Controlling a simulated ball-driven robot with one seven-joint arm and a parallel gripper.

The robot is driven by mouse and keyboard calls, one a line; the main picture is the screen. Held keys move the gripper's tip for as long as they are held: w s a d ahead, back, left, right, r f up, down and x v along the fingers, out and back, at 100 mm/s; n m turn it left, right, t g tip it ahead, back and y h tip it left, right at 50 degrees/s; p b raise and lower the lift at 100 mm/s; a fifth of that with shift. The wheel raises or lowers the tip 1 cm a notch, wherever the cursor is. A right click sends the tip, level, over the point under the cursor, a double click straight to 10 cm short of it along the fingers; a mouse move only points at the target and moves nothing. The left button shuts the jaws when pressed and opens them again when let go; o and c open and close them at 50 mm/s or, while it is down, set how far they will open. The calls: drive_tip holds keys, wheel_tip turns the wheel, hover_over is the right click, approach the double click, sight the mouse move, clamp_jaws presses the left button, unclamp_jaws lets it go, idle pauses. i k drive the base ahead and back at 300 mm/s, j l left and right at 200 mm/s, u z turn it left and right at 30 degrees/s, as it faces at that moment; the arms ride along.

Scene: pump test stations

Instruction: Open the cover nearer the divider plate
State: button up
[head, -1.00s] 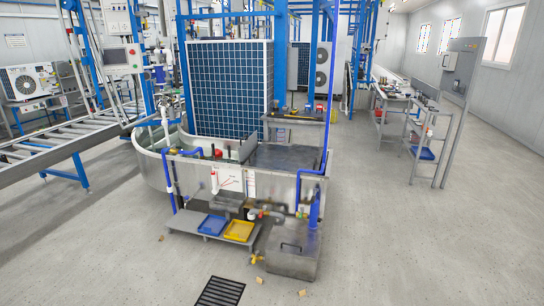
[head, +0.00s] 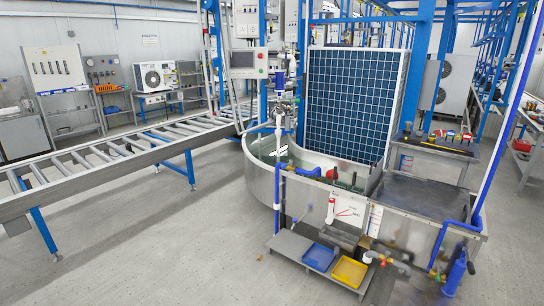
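The metal tank (head: 262,185) with rounded left end stands right of centre in the head view. Its left part is open, with greenish water inside. An upright plate (head: 376,178), which looks like the divider plate, stands inside the tank. A dark flat cover (head: 425,198) lies level and shut over the part right of this plate. I cannot make out a second cover or any handle clearly. My gripper is not in view.
Blue pipes and a blue pump (head: 455,272) stand at the tank's front right. A low shelf with a blue tray (head: 320,257) and a yellow tray (head: 350,271) juts out in front. A roller conveyor (head: 110,160) runs along the left. The floor between is free.

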sight(402, 192)
drive_tip(key=i+j, duration=0.1)
drive_tip(key=i, duration=1.6)
drive_tip(key=i+j, duration=0.15)
drive_tip(key=i, duration=0.7)
drive_tip(key=i+l+z, duration=0.1)
drive_tip(key=i+z, duration=0.35)
drive_tip(key=i+j+z, duration=0.1)
drive_tip(key=i+z, duration=0.35)
drive_tip(key=i, duration=0.15)
drive_tip(key=i+j+z, duration=0.25)
drive_tip(key=i+z, duration=0.2)
drive_tip(key=i, duration=0.05)
